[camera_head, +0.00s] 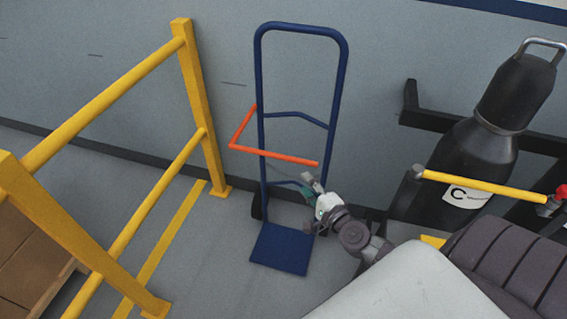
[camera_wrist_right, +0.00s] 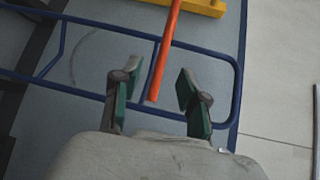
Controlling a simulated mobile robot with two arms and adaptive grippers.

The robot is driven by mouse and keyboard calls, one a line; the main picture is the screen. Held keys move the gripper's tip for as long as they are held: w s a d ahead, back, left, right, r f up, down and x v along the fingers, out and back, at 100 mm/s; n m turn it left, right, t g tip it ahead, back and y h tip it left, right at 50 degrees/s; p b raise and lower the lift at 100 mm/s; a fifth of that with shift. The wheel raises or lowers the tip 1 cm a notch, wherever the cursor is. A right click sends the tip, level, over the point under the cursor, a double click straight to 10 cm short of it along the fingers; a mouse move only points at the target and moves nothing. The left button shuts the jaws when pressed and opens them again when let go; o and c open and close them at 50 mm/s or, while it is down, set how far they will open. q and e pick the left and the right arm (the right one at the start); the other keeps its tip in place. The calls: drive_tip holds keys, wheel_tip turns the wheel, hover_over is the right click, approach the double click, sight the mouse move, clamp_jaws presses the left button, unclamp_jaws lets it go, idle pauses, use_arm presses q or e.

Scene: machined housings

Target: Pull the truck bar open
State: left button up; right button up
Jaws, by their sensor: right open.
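The blue hand truck (camera_head: 342,80) stands upright against the grey wall. Its orange-red bar (camera_head: 275,155) is bent in an L: a short arm runs from the left post, and a long part reaches across the front to a free end near the right post. My right gripper (camera_head: 314,188) is just below that free end. In the right wrist view the bar (camera_wrist_right: 167,45) comes down from the top, and its end lies between the spread green-padded fingers of the gripper (camera_wrist_right: 155,92), with gaps on both sides. My left gripper is not in view.
A yellow guard rail (camera_head: 205,110) stands on the left, with brown boxes (camera_head: 30,255) behind it. A dark gas cylinder (camera_head: 475,155) in a rack with a yellow bar (camera_head: 480,186) stands at the right. Floor before the truck's blue toe plate (camera_head: 280,250) is clear on the left.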

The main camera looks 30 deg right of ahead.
approach(284, 156)
drive_tip(key=w, duration=0.1)
drive_tip(key=w+f, duration=0.1)
drive_tip(key=shift+w+d+f, duration=0.1)
drive_tip(key=shift+w+d, duration=0.1)
drive_tip(key=shift+w, duration=0.2)
drive_tip(key=w, duration=0.2)
drive_tip(key=w+b, duration=0.1)
drive_tip(key=w, duration=0.1)
drive_tip(key=w+f, duration=0.1)
drive_tip(key=w, duration=0.2)
drive_tip(key=shift+d+f, duration=0.1)
drive_tip(key=shift+d, duration=0.1)
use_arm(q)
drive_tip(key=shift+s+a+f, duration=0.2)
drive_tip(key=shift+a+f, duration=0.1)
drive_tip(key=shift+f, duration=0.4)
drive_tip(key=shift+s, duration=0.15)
use_arm(e)
clamp_jaws()
